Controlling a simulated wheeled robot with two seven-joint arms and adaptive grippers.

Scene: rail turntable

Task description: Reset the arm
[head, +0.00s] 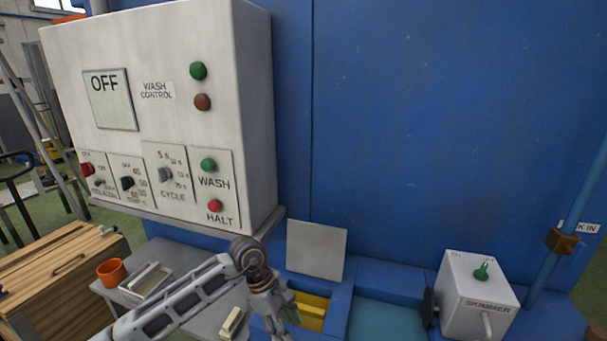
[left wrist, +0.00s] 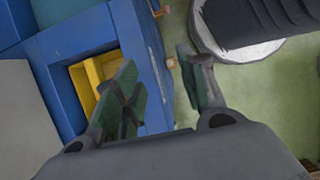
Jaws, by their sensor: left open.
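My left arm reaches in from the bottom left of the head view. Its left gripper (head: 284,312) points down beside the blue housing's open bay, which holds a yellow insert (head: 311,310). In the left wrist view the two fingers of the left gripper (left wrist: 160,70) stand apart with nothing between them. The yellow insert (left wrist: 86,84) lies left of the fingers there, inside the blue housing (left wrist: 146,60), with green floor to the right. My right gripper is in neither view.
A grey wash control box (head: 150,60) reading OFF hangs on the blue machine (head: 440,110). A skimmer box (head: 478,290) stands at right. An orange cup (head: 111,272) and a pale tray (head: 146,284) sit on a grey table at left, near a wooden crate (head: 60,275).

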